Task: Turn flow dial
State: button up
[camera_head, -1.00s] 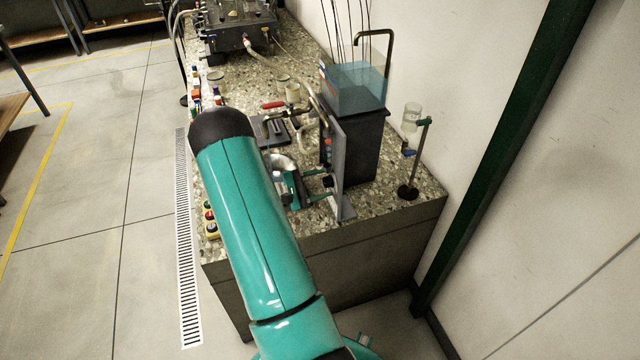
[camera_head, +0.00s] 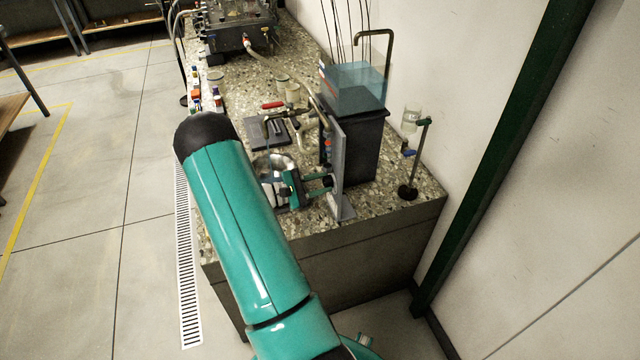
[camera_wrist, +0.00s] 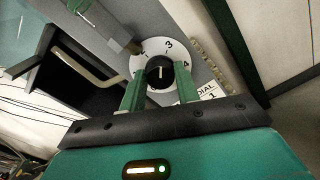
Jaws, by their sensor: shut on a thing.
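The flow dial is a black knob (camera_wrist: 160,72) on a white numbered disc (camera_wrist: 153,46), fixed to a grey upright panel (camera_head: 341,172). A light line on the knob points roughly up in the wrist view, nearest the 3; the 4 is further right. My gripper (camera_wrist: 160,84) is shut on the knob, one green finger on each side. In the head view my gripper (camera_head: 319,184) reaches the panel from the left, and the dial face is hidden there. A white label (camera_wrist: 208,94) reading "DIAL 1" sits beside the disc.
A water tank (camera_head: 354,88) on a dark stand (camera_head: 358,145) is behind the panel. A red-handled valve (camera_head: 272,105) and pipes are left of it. A clamp stand (camera_head: 410,170) with a clear vessel is at the right. The speckled bench ends in front.

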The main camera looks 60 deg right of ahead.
jog(key=n, duration=0.4)
jog(key=shift+w, duration=0.1)
jog(key=n, duration=0.9)
jog(key=shift+n, duration=2.1)
jog(key=o, duration=1)
jog(key=shift+d, duration=0.1)
jog(key=shift+c, duration=0.2)
